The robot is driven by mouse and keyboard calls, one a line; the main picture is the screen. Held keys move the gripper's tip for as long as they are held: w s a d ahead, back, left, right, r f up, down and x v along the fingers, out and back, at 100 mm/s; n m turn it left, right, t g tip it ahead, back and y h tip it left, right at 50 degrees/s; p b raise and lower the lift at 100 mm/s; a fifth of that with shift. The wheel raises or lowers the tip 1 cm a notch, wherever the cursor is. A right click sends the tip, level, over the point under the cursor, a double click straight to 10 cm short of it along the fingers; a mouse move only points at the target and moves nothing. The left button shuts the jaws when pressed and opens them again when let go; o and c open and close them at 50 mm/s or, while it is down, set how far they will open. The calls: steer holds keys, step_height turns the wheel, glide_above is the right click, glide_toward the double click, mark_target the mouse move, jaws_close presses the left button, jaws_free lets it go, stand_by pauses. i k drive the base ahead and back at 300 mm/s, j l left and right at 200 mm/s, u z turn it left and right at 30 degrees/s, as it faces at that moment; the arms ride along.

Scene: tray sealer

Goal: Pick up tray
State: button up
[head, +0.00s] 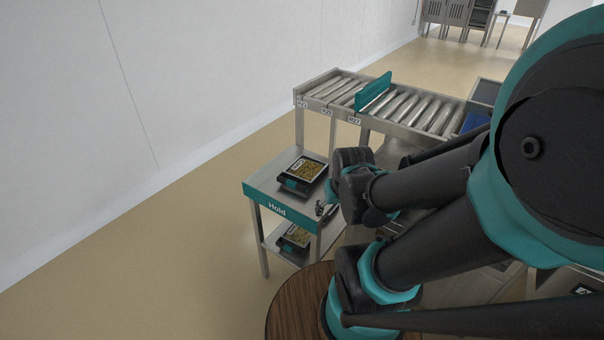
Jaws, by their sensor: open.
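A black tray (303,173) with yellowish contents and a white label lies on top of a steel table marked "Hold" (277,211). Another similar tray (293,240) lies on the table's lower shelf, partly hidden by the table top. My gripper (322,209) is small in the head view, over the table's front right corner. It is open and apart from both trays, nearer to me than the upper tray. My wrist covers part of the table's right side.
A roller conveyor (408,104) with a teal divider (373,91) stands behind the table. A round wooden surface (292,307) is in front. My arm hides much of the right side. The floor (170,270) to the left is clear.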

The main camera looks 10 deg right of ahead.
mark_target(303, 175)
steer(key=j+z, duration=0.45)
steer(key=j, duration=0.5)
steer(key=j+z, duration=0.45)
steer(key=j, duration=0.55)
steer(key=k, duration=0.05)
